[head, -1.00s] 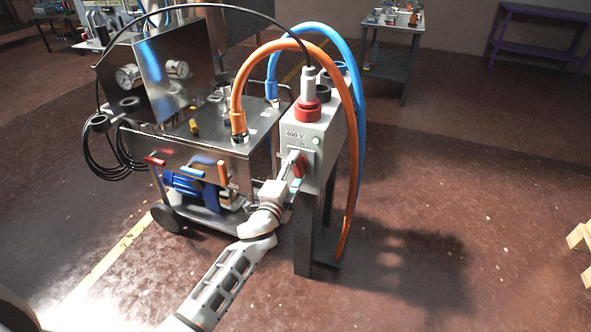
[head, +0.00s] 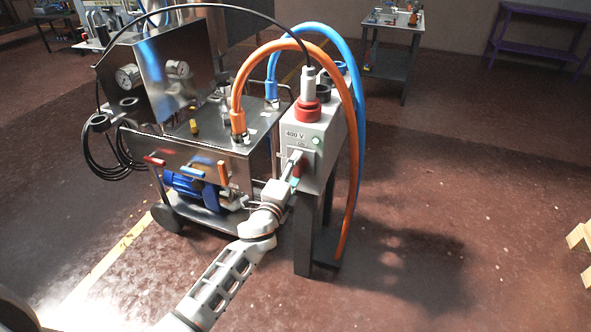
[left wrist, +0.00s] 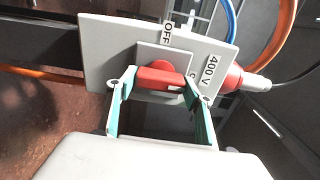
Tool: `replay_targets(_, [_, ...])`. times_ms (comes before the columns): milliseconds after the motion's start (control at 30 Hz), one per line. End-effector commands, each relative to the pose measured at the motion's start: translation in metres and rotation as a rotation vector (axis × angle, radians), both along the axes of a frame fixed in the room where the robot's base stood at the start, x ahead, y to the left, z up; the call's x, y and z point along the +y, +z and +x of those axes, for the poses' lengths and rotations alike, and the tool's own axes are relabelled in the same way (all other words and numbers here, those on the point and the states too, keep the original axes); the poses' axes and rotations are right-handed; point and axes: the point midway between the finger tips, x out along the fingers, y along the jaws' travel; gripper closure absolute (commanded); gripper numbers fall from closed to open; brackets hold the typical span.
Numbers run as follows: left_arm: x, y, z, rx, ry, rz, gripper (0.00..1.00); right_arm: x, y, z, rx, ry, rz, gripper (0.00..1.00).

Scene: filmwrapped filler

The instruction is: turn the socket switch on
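The grey 400 V socket box (head: 325,135) stands on a dark post. Its red rotary switch handle (left wrist: 160,77) shows in the left wrist view, lying crosswise in the picture. The OFF label (left wrist: 167,32) is above it there; another label at its right end is partly hidden by a finger. My left gripper (head: 296,170) is at the switch plate, and in the left wrist view its fingers (left wrist: 160,95) stand wide apart, one beyond each end of the handle. Firm contact cannot be told. In the head view the gripper mostly hides the handle. My right gripper is out of view.
A red plug (head: 308,108) with a black cable sits on top of the box. Orange (head: 355,170) and blue hoses arch close behind it. A steel machine cart (head: 190,150) stands to the left.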

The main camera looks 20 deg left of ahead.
Motion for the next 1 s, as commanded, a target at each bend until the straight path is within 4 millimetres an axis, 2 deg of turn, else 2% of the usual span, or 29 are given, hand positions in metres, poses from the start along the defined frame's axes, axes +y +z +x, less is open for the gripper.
replay_targets(33, [0.0,-0.001,0.0,0.002,0.001,0.004,0.36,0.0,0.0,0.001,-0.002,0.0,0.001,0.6])
replay_targets(67, [0.0,-0.001,0.0,0.002,0.001,0.003,0.32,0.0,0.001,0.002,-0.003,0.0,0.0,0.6])
replay_targets(367, [0.0,0.0,0.0,0.0,0.0,0.0,0.32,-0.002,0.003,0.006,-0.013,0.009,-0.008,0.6])
replay_targets(533, [0.001,-0.001,-0.009,0.0,0.0,0.002,0.32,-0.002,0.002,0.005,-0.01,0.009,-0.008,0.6])
replay_targets(667, [0.001,-0.002,-0.03,0.002,0.0,0.001,0.32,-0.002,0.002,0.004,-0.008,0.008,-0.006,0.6])
replay_targets(1000, [0.003,-0.001,-0.096,0.002,0.0,0.0,0.32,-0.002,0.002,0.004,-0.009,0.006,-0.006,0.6])
